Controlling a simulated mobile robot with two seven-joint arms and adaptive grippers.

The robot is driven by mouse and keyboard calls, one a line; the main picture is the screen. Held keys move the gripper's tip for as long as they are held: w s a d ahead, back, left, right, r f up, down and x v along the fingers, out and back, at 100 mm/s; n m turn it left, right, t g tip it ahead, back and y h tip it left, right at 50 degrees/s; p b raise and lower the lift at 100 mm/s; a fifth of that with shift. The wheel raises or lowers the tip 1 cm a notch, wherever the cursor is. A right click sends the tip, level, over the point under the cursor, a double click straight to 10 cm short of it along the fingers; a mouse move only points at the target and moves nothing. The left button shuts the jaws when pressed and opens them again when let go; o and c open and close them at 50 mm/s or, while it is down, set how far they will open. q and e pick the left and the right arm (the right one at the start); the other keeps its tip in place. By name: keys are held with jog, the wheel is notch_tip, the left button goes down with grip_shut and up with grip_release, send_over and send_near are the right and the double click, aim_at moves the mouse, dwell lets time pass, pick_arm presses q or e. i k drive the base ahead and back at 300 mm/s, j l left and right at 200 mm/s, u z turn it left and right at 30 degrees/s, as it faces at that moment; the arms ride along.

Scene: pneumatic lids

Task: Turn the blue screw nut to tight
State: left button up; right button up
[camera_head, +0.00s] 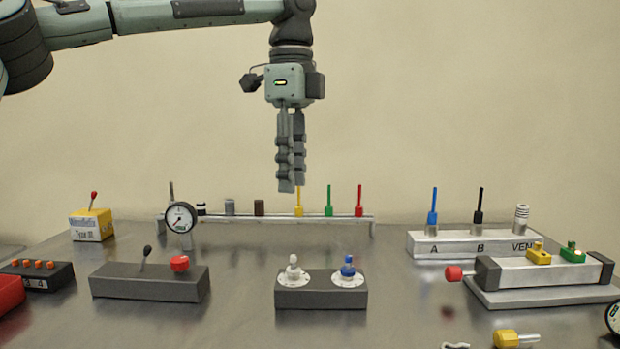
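The blue screw nut (348,267) sits on a white round dial on the right half of a dark grey block (320,298) at the middle of the table. A similar white nut (293,266) sits on the left dial of the same block. My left gripper (292,186) hangs pointing down, high above and a little left of the blue nut, with nothing seen in it. Its two fingers show close together from an oblique side, so their opening is unclear. My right gripper is not in view.
Behind stands a rail (260,217) with upright coloured pins. Left is a lever block (150,282) with a red knob. Right are a white block (468,245) marked A, B, VEN and a cylinder unit (540,280) with a red knob. The table around the nut block looks clear.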

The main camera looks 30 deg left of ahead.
aim_at(346, 273)
jog(key=k, duration=1.5)
